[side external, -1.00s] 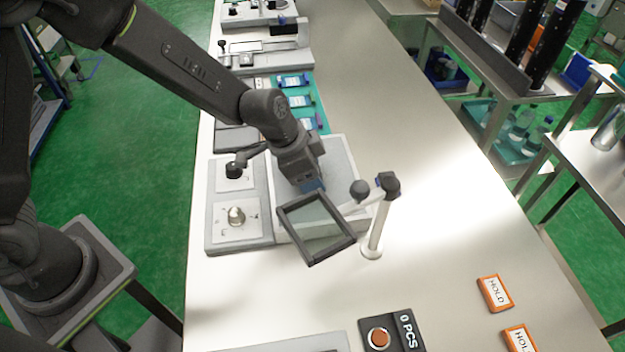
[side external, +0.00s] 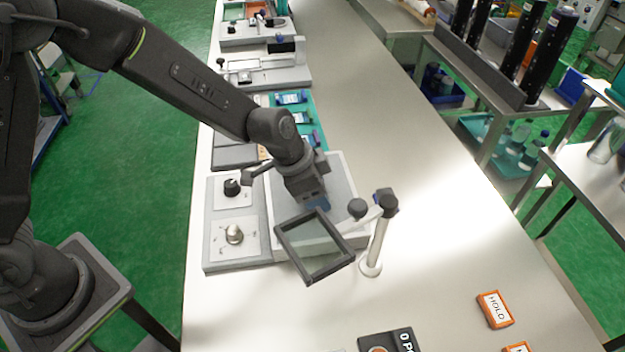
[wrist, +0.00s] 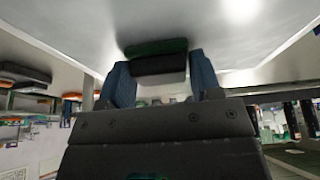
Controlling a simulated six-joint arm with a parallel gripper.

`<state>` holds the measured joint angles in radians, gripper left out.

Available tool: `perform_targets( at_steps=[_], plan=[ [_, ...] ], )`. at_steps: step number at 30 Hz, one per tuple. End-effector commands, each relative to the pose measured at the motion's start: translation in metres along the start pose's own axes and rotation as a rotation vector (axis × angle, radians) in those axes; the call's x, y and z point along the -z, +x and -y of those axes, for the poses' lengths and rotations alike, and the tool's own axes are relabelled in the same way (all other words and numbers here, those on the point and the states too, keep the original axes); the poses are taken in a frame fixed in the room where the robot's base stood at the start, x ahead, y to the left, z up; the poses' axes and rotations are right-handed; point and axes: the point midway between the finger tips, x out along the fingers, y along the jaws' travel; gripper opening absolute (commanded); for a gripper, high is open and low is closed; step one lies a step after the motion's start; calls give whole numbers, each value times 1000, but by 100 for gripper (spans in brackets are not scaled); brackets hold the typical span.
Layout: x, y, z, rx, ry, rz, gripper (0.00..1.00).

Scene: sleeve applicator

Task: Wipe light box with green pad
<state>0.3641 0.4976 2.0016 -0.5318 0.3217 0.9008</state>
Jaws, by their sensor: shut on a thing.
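The light box (side external: 341,176) is the pale flat-topped box on the bench, in the side view. My gripper (side external: 319,205) points down over its near part, partly hidden behind a tilted dark-framed pane. In the wrist view my gripper (wrist: 160,88) has two blue fingertips shut on the green pad (wrist: 156,47). The pad has a dark body with a green face turned toward the pale surface beyond it. The pad is hidden in the side view. Whether it touches the box I cannot tell.
The dark-framed pane (side external: 314,246) on a white post (side external: 377,244) stands close in front of my gripper. A panel with two knobs (side external: 233,234) lies left of the box. Orange HOLD tags (side external: 495,309) lie at the front right.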

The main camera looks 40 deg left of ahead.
Motion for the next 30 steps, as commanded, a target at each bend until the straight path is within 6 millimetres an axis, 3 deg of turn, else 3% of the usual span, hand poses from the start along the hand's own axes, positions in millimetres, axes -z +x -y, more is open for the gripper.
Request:
perform_targets(
  at_steps=[12, 30],
  plan=[
    [-1, 0, -40, -4, 5, 2, 36],
    [-1, 0, 20, 1, -1, 1, 36]
  ],
)
